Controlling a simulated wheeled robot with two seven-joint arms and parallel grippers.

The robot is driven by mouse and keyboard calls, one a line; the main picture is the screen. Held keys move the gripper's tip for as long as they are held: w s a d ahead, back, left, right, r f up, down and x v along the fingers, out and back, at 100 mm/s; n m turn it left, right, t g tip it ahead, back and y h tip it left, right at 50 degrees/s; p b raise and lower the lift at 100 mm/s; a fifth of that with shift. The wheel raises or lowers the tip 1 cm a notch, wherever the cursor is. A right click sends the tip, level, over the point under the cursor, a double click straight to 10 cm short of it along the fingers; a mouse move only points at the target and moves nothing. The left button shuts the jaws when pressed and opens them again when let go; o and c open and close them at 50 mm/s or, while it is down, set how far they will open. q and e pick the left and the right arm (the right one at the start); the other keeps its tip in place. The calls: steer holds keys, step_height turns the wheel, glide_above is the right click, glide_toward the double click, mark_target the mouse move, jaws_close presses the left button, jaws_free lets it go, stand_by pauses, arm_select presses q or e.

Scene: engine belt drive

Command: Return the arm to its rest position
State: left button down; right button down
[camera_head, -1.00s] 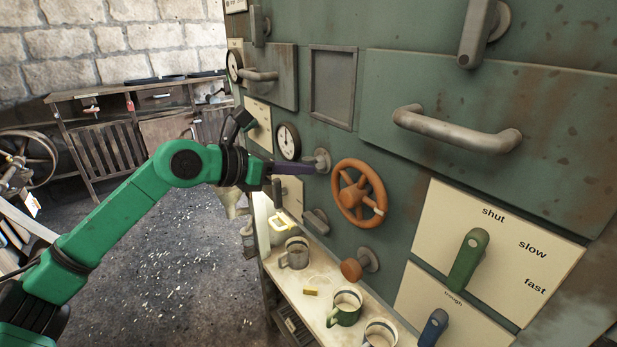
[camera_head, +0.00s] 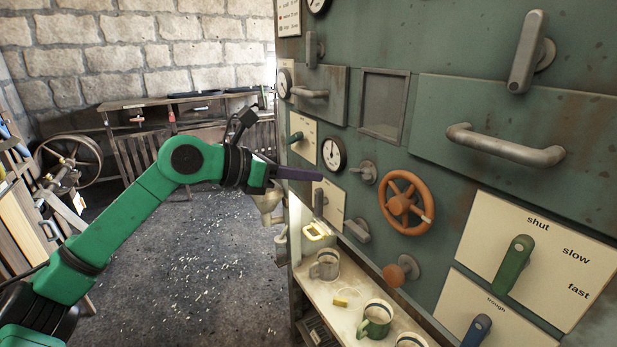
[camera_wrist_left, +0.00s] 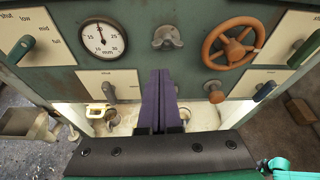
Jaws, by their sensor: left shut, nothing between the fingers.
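My left gripper (camera_head: 318,174) is at the end of the green arm that comes in from the left in the head view. Its dark purple fingers are together and empty, pointing at the green panel. In the left wrist view the fingers (camera_wrist_left: 158,100) lie side by side in front of the panel, with the gauge to their left and the orange handwheel to their right. In the head view the fingertips show left of the orange handwheel (camera_head: 406,203) and below the round gauge (camera_head: 333,153). My right gripper is out of view.
The green panel (camera_head: 450,180) with grey handles and levers fills the right side. A pale shelf (camera_head: 345,315) below it holds several mugs, one of them green (camera_head: 375,319). A wooden workbench (camera_head: 155,115) stands along the stone wall. The floor at the middle left is open.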

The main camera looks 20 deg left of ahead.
arm_select(q)
steer(key=w+a+f+n+t, duration=0.25)
steer(key=w+f+n, duration=0.25)
steer(key=f+n, duration=0.35)
steer(key=w+a+f+n+t, duration=0.2)
steer(key=w+a+f+n, duration=0.2)
steer(key=w+f+n, duration=0.35)
steer(key=s+a+f+n+g+y, duration=0.1)
steer(key=s+a+f+n+y, duration=0.3)
steer(key=f, duration=0.6)
steer(key=s+a+f+n+y, duration=0.15)
steer(key=f+n, duration=0.35)
steer(key=f, duration=0.5)
steer(key=s+a+f+n+g+y, duration=0.1)
steer(key=s+a+f+n+y, duration=0.3)
steer(key=f, duration=0.6)
steer(key=s+d+f+n+g, duration=0.2)
steer(key=s+f+n+g, duration=0.5)
steer(key=s+f, duration=1.5)
steer(key=s+d+f+n+g, duration=0.2)
steer(key=s+f, duration=0.2)
steer(key=s, duration=0.7)
steer(key=s+d+f+n+g, duration=0.2)
steer(key=s+f, duration=0.3)
steer(key=s, duration=0.7)
steer(key=shift+d+n+g, duration=0.4)
steer(key=shift+d+g, duration=0.05)
steer(key=shift+d, duration=0.15)
steer(key=shift+s+f, duration=0.1)
